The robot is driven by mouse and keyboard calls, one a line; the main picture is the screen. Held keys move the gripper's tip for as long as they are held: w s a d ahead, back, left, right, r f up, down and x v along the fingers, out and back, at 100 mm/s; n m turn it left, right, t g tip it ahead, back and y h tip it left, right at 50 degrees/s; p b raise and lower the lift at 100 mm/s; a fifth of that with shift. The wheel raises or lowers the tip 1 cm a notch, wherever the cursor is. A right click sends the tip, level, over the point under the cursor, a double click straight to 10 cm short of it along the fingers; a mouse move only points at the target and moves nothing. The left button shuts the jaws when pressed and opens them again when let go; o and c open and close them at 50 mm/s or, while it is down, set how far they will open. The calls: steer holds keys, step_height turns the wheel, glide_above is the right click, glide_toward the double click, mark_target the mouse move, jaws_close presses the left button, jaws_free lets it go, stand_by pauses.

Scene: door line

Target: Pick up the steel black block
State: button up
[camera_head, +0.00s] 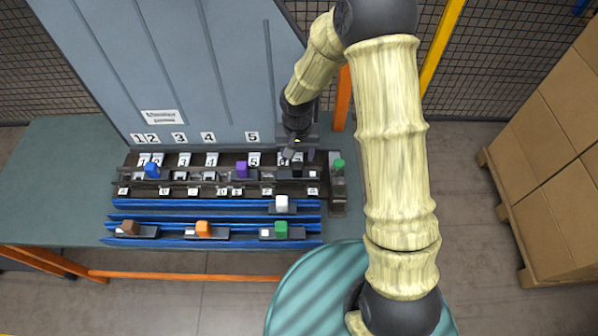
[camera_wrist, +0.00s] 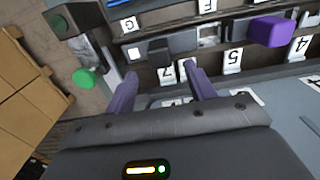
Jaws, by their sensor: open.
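A small black block (camera_wrist: 159,54) shows in the wrist view just beyond my fingertips, on the dark rack, with a grey piece touching or close beside its right side. In the head view the black block (camera_head: 298,169) is at the right end of the rack's upper row, partly hidden by my gripper. My gripper (camera_head: 299,154) is above and just behind it. In the wrist view my gripper (camera_wrist: 161,72) has its two purple-grey fingers apart, with nothing held between them. The block lies roughly in line with the gap; I cannot tell the exact height between them.
The rack (camera_head: 326,204) carries blue (camera_head: 152,170), purple (camera_head: 241,169), white (camera_head: 281,203), brown (camera_head: 130,227), orange (camera_head: 204,229) and green (camera_head: 281,229) blocks. A green-topped post (camera_head: 338,164) stands close at the right. A grey panel (camera_head: 190,70) rises behind. The table's left is clear.

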mark_target(297, 165)
steer(key=shift+f, duration=0.35)
steer(key=shift+s+f+p, duration=0.2)
steer(key=shift+f+p, duration=0.1)
steer(key=shift+f, duration=0.3)
steer(key=shift+s+f+p, duration=0.1)
steer(key=shift+f+p, duration=0.45)
steer(key=shift+f, duration=1.45)
steer(key=shift+c, duration=0.4)
jaws_close()
